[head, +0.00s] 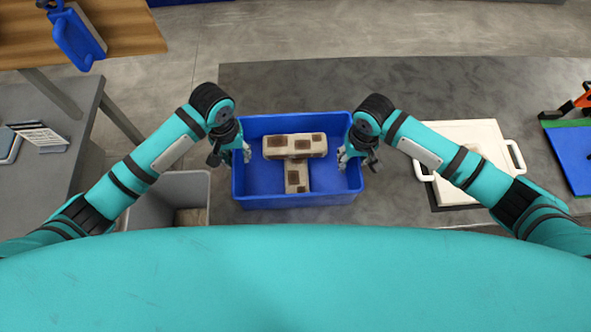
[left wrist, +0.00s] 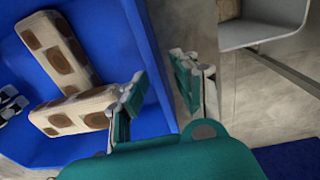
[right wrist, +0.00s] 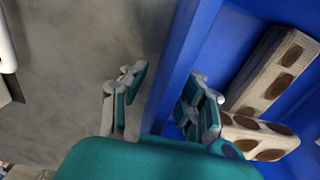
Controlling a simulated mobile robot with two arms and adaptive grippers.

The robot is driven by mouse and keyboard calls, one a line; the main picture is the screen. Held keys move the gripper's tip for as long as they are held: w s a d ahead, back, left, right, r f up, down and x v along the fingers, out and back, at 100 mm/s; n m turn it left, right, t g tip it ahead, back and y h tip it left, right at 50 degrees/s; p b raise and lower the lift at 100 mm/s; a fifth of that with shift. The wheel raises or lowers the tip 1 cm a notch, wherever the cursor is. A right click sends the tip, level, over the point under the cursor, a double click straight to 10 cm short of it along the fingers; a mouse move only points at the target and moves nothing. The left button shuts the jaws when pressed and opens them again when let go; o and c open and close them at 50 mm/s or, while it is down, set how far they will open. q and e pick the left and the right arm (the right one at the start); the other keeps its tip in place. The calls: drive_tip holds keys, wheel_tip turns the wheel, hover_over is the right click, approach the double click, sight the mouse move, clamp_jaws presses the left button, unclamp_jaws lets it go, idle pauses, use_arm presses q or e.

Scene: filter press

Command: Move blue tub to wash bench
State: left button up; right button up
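The blue tub (head: 300,202) sits at the left end of the grey worktop, in the middle of the head view. Brown-spotted beige blocks (head: 308,145) lie inside it. My left gripper (head: 238,155) is at the tub's left wall; in the left wrist view (left wrist: 160,75) one finger is inside and one outside, spread apart. My right gripper (head: 348,156) is at the right wall; in the right wrist view (right wrist: 168,82) its fingers stand apart on either side of the wall, with a gap on the outer side. Neither visibly clamps the wall.
A white tray with handles (head: 468,150) and a blue-and-green item (head: 572,150) lie to the right. A grey bin (head: 150,210) stands left of the tub. Further left are a grey table (head: 40,180) and a wooden bench (head: 125,30). Worktop behind the tub is clear.

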drive_tip(key=shift+r, duration=0.15)
use_arm(q)
wheel_tip(320, 180, up, 9)
drive_tip(key=shift+a+r, duration=0.15)
drive_tip(key=shift+r, duration=0.05)
use_arm(e)
wheel_tip(320, 180, up, 12)
drive_tip(key=shift+d, duration=0.2)
drive_tip(key=shift+f, duration=0.2)
idle(0.3)
